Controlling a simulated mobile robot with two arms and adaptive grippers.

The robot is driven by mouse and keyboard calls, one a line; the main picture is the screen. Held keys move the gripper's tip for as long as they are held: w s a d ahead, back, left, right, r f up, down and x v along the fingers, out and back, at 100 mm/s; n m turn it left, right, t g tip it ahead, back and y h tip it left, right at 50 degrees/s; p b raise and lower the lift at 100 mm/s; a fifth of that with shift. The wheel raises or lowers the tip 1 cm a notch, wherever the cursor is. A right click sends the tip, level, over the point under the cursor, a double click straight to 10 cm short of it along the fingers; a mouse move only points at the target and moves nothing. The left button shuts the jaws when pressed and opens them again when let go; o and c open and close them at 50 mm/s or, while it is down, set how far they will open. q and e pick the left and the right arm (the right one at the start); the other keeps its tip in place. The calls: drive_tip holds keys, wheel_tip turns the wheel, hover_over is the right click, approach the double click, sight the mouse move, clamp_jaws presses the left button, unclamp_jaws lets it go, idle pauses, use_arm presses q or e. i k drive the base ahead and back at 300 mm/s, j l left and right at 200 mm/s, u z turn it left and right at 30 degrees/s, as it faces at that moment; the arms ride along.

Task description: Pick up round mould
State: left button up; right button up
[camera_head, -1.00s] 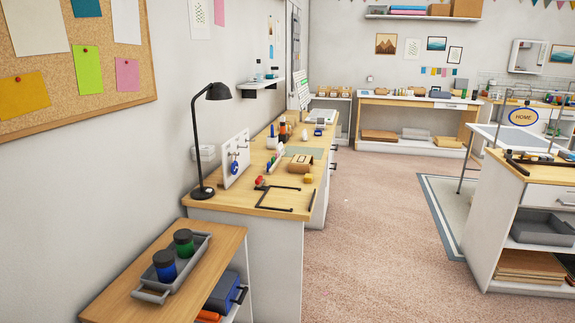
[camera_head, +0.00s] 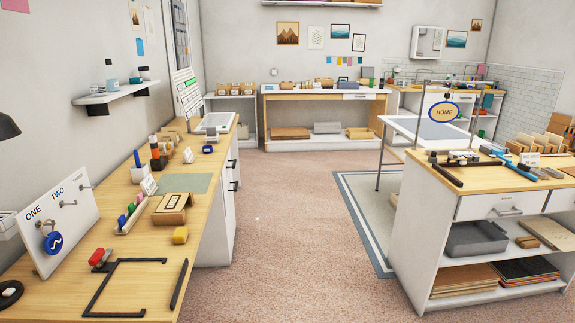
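I cannot make out a round mould for certain in the head view. The left workbench (camera_head: 60,297) holds many small things, including a brown box-shaped piece (camera_head: 171,209), a yellow block (camera_head: 181,235), a red-and-grey item (camera_head: 99,258) and a black open frame (camera_head: 122,286). A round blue tag (camera_head: 54,243) hangs on a white hook board marked ONE and TWO. Neither of my grippers is in view.
Carpeted floor (camera_head: 285,240) lies open between the left workbench and the right island (camera_head: 410,230) with its shelves. A white table (camera_head: 425,128) stands behind the island. A long bench (camera_head: 320,94) stands at the back wall.

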sight(207, 149)
drive_tip(key=i, duration=1.1)
drive_tip(key=i+l+u, duration=0.1)
drive_tip(key=i, duration=1)
